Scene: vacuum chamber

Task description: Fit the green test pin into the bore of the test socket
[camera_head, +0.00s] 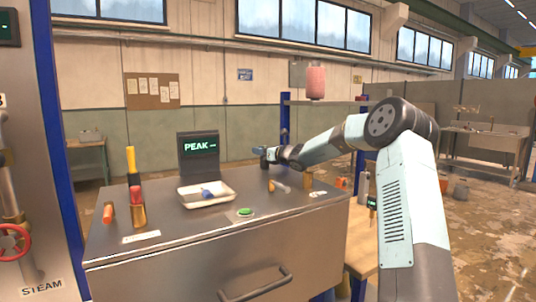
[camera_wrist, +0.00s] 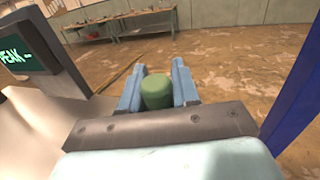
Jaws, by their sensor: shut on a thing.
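The green test pin (camera_wrist: 157,92) sits between the two blue fingers of my gripper (camera_wrist: 157,88) in the wrist view; only its rounded green end shows. In the head view my gripper (camera_head: 259,151) is above the far edge of the metal bench, right of the PEAK display; the pin is too small there to make out. My gripper is shut on the pin. I cannot tell for sure which thing is the test socket; a small brass-coloured block (camera_head: 308,181) stands on the bench to the right of my gripper, and its top is too small to read.
The bench (camera_head: 190,232) holds a PEAK display (camera_head: 199,152), a white tray (camera_head: 186,201) with a blue item (camera_head: 207,193), and a green button (camera_head: 246,211) on a plate. The bench front middle is clear.

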